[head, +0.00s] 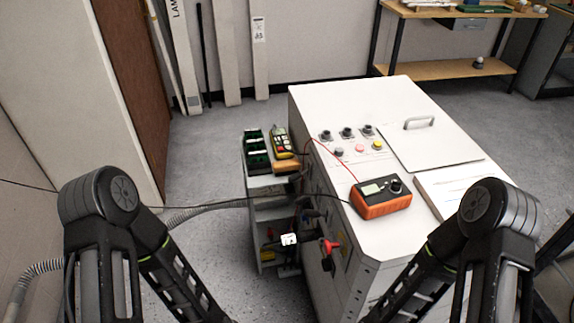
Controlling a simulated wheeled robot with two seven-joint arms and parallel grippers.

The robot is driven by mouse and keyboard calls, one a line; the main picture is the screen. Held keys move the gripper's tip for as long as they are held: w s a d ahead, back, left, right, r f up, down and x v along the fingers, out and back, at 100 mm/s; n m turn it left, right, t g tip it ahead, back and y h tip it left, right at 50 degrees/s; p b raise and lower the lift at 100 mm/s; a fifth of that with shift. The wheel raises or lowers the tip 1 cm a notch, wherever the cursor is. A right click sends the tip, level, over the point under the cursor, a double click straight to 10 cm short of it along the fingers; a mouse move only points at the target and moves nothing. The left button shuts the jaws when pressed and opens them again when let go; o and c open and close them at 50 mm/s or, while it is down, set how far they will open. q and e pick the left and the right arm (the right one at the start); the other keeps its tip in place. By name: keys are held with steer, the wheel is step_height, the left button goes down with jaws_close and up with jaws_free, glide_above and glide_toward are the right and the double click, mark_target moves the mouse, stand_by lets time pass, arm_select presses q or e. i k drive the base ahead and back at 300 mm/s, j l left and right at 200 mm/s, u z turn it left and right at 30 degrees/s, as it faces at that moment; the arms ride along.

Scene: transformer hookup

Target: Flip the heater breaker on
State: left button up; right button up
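A white cabinet (392,239) stands right of centre. Knobs and coloured buttons (359,148) sit on its top. On its left-facing side, seen at a steep angle, are a red handle (331,247) and other dark fittings. I cannot tell which part, if any, is the heater breaker, or its position. Both of my arms show at the bottom, left and right, with their forearms running down out of the picture. Neither gripper is in view.
An orange meter (381,199) with a red lead rests on the cabinet top. A small cart (270,182) beside it holds green bins (256,150) and a yellow-and-black device (281,142). A grey hose (205,211) and a black cable cross the left. A workbench (450,69) stands behind.

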mark_target(295, 177)
steer(key=i+j, duration=0.2)
steer(key=j, duration=0.2)
steer(key=i+j, duration=0.25)
steer(key=j, duration=0.15)
steer(key=i+j, duration=0.2)
steer(key=j, duration=0.2)
steer(key=i+j, duration=0.25)
steer(key=j, duration=0.15)
steer(key=i+j, duration=0.2)
steer(key=j, duration=0.2)
steer(key=z, duration=0.05)
